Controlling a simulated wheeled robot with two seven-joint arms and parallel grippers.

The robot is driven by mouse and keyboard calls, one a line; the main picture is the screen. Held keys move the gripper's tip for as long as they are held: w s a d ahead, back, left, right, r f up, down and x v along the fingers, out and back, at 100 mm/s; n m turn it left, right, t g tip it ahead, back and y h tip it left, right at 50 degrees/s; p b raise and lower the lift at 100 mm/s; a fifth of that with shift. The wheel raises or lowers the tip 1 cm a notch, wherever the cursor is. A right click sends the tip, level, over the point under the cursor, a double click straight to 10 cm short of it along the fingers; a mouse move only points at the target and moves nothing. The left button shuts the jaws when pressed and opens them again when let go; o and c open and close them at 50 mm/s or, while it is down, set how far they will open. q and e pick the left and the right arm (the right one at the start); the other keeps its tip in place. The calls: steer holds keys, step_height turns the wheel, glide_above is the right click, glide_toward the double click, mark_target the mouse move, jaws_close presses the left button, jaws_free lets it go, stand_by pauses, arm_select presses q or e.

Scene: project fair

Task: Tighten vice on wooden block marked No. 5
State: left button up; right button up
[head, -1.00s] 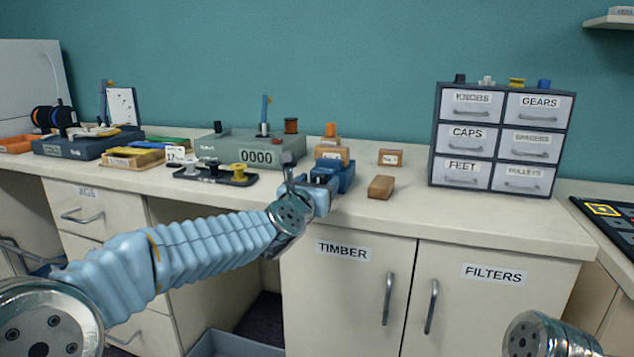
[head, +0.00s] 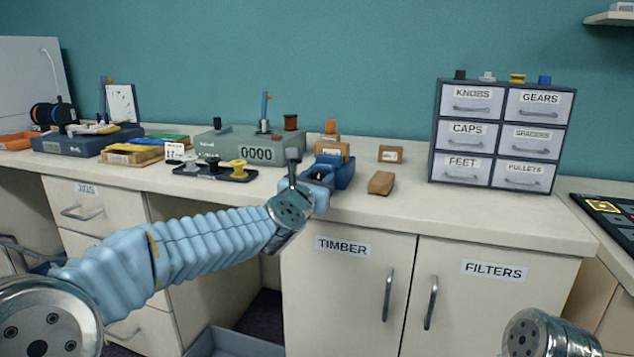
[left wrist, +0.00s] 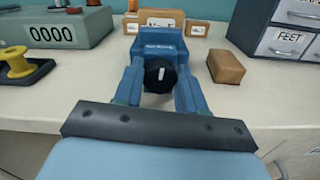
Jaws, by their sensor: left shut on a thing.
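A blue vice (head: 343,172) stands near the counter's front edge; it also shows in the left wrist view (left wrist: 155,46). Its black knob (left wrist: 160,76) with a white mark faces me. My left gripper (head: 322,180) is at the front of the vice. In the left wrist view its two blue fingers (left wrist: 160,90) are on either side of the knob, shut on it. Wooden blocks are behind the vice: one with a pale label (head: 331,150) and another labelled block (head: 390,154). The vice's jaws are mostly hidden. My right gripper is out of view.
A plain wooden block (head: 381,183) lies right of the vice. A grey box reading 0000 (head: 236,147) and a dark tray of spools (head: 216,173) are to the left. A drawer cabinet (head: 498,137) stands at the right. The counter front right of the plain block is clear.

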arm_select(q)
steer(key=m, duration=0.2)
steer(key=shift+m, duration=0.3)
steer(key=m, duration=0.3)
steer(key=shift+d+m+b, duration=0.1)
steer(key=shift+m+b, duration=0.2)
steer(key=m, duration=0.6)
steer(key=shift+d+f, duration=0.1)
steer(key=m+p, duration=0.1)
steer(key=m, duration=0.5)
steer(key=shift+f+m+p, duration=0.1)
steer(key=shift+m+p, duration=0.3)
steer(key=m, duration=0.3)
steer(key=shift+f+m+p, duration=0.1)
steer(key=shift+m+p, duration=0.2)
steer(key=shift+p, duration=0.1)
steer(key=m, duration=0.3)
steer(key=shift+m+p, duration=0.3)
steer(key=m, duration=0.6)
steer(key=shift+f, duration=0.2)
steer(key=m, duration=0.6)
steer(key=shift+a+m, duration=0.2)
steer(key=shift+m, duration=0.2)
steer(key=m, duration=0.6)
steer(key=shift+a, duration=0.1)
steer(key=m, duration=0.5)
steer(key=shift+a+r, duration=0.1)
steer(key=shift+m, duration=0.4)
